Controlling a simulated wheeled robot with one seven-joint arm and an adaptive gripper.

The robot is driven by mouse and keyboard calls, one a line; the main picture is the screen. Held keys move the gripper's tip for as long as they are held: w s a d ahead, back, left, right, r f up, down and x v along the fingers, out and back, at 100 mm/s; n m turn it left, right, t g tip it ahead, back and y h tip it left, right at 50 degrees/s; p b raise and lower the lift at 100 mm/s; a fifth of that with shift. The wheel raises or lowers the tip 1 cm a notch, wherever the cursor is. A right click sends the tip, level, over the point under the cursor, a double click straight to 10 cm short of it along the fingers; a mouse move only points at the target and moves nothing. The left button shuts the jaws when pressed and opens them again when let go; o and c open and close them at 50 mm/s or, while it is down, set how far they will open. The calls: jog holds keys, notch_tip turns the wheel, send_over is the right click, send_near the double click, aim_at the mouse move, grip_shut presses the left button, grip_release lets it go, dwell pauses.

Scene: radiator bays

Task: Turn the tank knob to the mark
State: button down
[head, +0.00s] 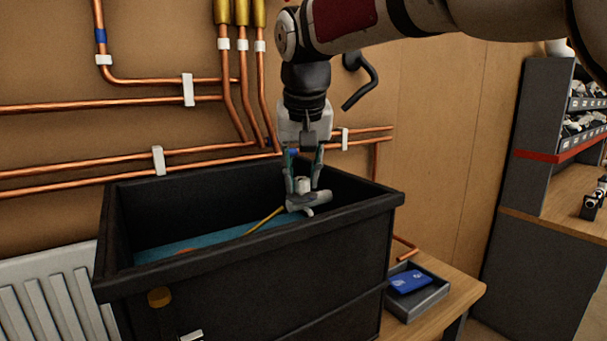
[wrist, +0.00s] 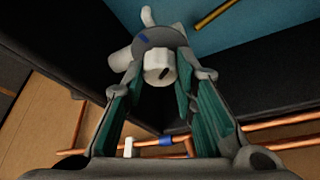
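The tank knob (wrist: 158,66) is a small pale cylinder with a dark line on its top. It sits on a grey round-flanged valve body (wrist: 120,60) with a blue mark (wrist: 141,38) on the flange. The line and the blue mark do not line up in the wrist view. In the head view the knob (head: 303,186) is inside the black tank (head: 250,262), near its right end. My gripper (head: 303,178) points down over it, with a finger on each side. The fingers (wrist: 160,70) look open, with narrow gaps beside the knob; contact is hard to judge.
The tank has high black walls close around my gripper and a blue surface (head: 180,246) inside. A yellow rod (head: 264,221) lies left of the valve. Copper pipes (head: 200,150) run along the wall behind. A grey tray with a blue item (head: 409,281) stands at right.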

jog(key=shift+n, duration=0.4)
jog(key=n+y+b, duration=0.1)
jog(key=n, duration=0.1)
jog(key=n+y, duration=0.1)
jog(key=n, duration=0.1)
jog(key=shift+w+d+n+g+b, duration=0.15)
jog(key=shift+d+n+g+b, duration=0.05)
jog(key=shift+n+g+b, duration=0.2)
jog(key=n+g+y, duration=0.1)
jog(key=n, duration=0.2)
jog(key=shift+n+b, duration=0.3)
jog(key=shift+b, duration=0.05)
jog(key=shift+w+n+g+y, duration=0.1)
jog(key=shift+n+g+y, duration=0.35)
jog(key=shift+n, duration=1.15)
jog(key=c, duration=1.3)
grip_release()
jog(key=v, duration=1.2)
